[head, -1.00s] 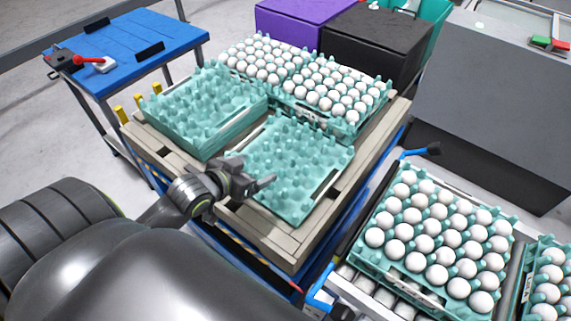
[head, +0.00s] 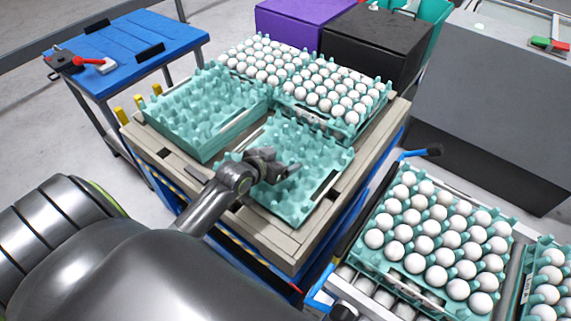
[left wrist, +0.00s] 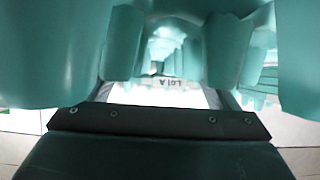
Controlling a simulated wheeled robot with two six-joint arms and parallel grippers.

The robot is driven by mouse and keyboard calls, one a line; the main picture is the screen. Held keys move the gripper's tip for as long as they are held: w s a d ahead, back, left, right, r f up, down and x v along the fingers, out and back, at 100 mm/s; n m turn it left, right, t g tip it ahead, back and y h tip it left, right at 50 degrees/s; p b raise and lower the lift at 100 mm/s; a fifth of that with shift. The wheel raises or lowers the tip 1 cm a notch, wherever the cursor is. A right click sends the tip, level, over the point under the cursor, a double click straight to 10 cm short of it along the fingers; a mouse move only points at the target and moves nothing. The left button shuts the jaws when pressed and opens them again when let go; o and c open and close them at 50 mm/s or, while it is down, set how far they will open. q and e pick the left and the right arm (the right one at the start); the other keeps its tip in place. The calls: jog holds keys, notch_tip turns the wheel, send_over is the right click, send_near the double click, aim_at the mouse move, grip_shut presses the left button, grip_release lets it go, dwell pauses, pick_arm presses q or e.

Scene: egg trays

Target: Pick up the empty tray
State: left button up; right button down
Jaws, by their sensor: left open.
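A single empty teal egg tray (head: 322,165) lies on the near part of the wooden pallet. My left gripper (head: 285,172) is open over the left-middle part of this tray, low down near its cups. In the left wrist view, teal tray cups (left wrist: 110,45) fill the upper picture close to the camera. A stack of empty teal trays (head: 207,137) stands behind and to the left on the same pallet. Whether the fingers touch the tray cannot be told. My right gripper is not in view.
Trays full of white eggs (head: 330,85) stand at the back of the pallet (head: 277,238). Another full egg tray (head: 402,270) sits on a conveyor at the right. A blue table (head: 130,45) is at the back left; purple (head: 300,22) and black boxes (head: 372,42) are behind.

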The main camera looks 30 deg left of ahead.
pick_arm(q)
jog(key=shift+w, duration=0.1)
jog(key=c, duration=1.4)
jog(key=shift+c, duration=0.2)
